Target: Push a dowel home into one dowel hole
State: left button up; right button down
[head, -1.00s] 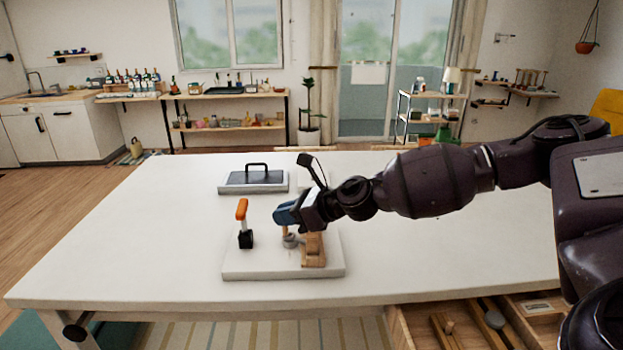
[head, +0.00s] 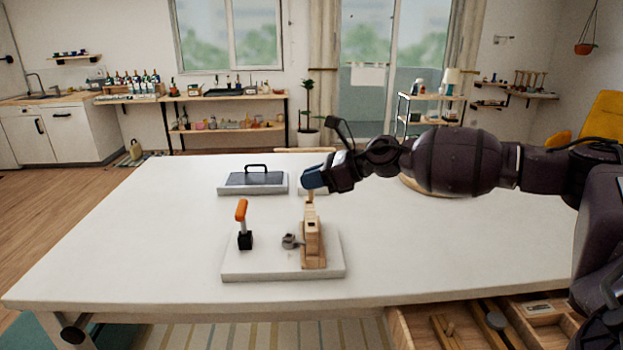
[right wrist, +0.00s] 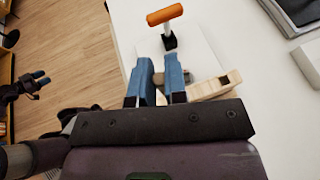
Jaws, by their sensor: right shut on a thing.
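My right gripper (head: 313,183) is above the wooden block (head: 313,243), with its blue fingers shut on a small wooden dowel (head: 310,197). In the head view the dowel points down over the block's top; I cannot tell whether its tip touches or enters a hole. In the right wrist view the dowel (right wrist: 158,79) shows between the fingers, with the block (right wrist: 214,87) just right of them. The block stands at the right of a white board (head: 262,268). My left gripper (right wrist: 38,80) seems to show small at the left edge of the right wrist view, its jaws unclear.
An orange-handled clamp (head: 241,212) stands upright on the board's left. A small grey cup-like part (head: 289,241) sits beside the block. A dark-topped tray with a handle (head: 252,182) lies behind. An open drawer (head: 470,325) is at front right. The left tabletop is clear.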

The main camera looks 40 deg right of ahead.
aim_at(312, 198)
jog(key=shift+f+b, duration=0.95)
jog(key=shift+f, duration=1.95)
dwell(0.4)
jog(key=shift+f+b, duration=0.5)
jog(key=shift+f, duration=1.1)
